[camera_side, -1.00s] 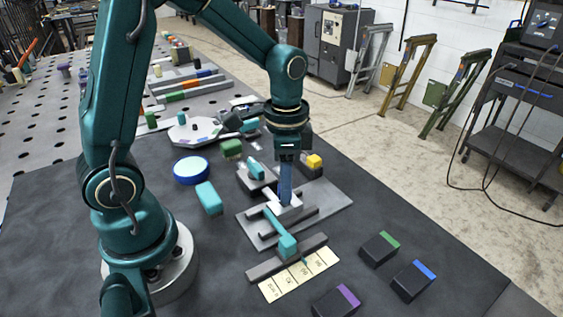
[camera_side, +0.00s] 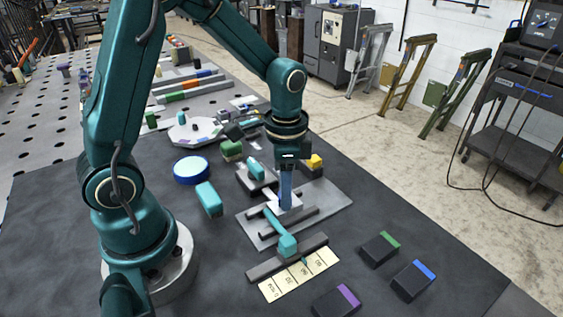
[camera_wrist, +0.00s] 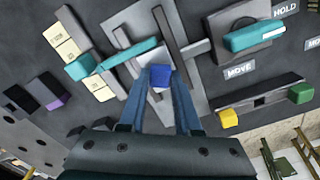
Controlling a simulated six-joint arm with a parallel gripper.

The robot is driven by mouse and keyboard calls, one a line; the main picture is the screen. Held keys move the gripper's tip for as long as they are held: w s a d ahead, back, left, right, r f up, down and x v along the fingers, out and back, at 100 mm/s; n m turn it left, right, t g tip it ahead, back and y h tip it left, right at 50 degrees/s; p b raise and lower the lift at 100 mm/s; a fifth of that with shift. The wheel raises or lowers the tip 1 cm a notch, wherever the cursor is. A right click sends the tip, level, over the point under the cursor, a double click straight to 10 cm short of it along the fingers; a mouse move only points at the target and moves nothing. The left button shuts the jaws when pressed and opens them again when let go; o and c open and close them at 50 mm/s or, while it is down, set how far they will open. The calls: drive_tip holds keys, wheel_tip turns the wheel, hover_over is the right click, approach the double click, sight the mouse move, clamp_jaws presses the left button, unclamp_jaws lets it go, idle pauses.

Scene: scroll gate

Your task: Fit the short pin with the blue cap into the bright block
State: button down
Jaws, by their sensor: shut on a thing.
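My gripper (camera_wrist: 160,88) is shut on a small blue block-like piece, which looks like the blue cap (camera_wrist: 160,76). In the side view my gripper (camera_side: 286,206) points straight down over the grey base plate (camera_side: 335,204). Its fingertips are low, at a bright white piece (camera_side: 296,203) that looks like the bright block. The pin below the cap is hidden, so I cannot tell how deep it sits. A teal arm with a blocky end (camera_side: 287,245) runs from beside the fingertips toward a cream scale (camera_side: 300,275).
Dark bars stand on the plate near the fingers. A teal lever (camera_wrist: 255,36) sits by MOVE and HOLD labels. Dark blocks with green (camera_side: 380,249), blue (camera_side: 413,281) and purple (camera_side: 337,302) marks lie at the front right. A teal block (camera_side: 208,198) and blue round dish (camera_side: 191,170) lie left.

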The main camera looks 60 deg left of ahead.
idle(0.3)
drive_tip(key=c, duration=0.5)
unclamp_jaws()
drive_tip(key=o, duration=0.5)
drive_tip(key=shift+c, duration=0.2)
drive_tip(key=shift+r, duration=3.5)
